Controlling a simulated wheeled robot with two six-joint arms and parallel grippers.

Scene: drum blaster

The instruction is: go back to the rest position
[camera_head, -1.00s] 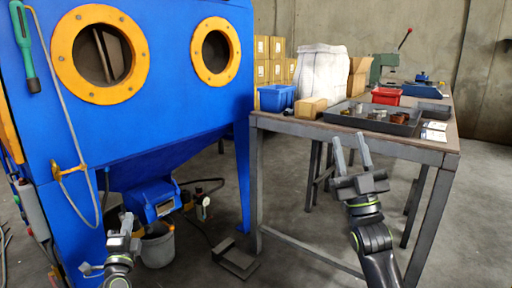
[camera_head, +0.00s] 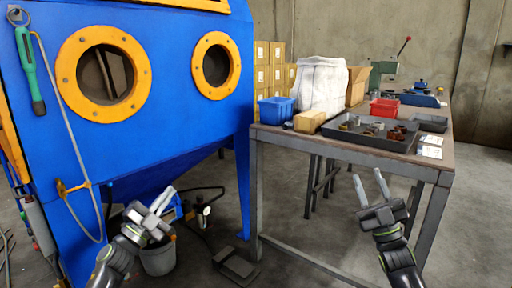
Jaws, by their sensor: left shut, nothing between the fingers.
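My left gripper (camera_head: 164,197) is shut and empty, in front of the lower part of the blue blast cabinet (camera_head: 160,150) and above a grey bucket (camera_head: 158,258). My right gripper (camera_head: 369,180) is open and empty, its two fingers pointing up, in front of the workbench (camera_head: 350,155). The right fingers appear just below the bench's front edge in the picture. I cannot tell how far they are from it.
On the bench are a blue bin (camera_head: 276,111), a white sack (camera_head: 321,86), a cardboard block (camera_head: 309,122), a dark parts tray (camera_head: 345,138) and a red bin (camera_head: 384,108). A foot pedal (camera_head: 236,266) lies on the floor. Floor at right is clear.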

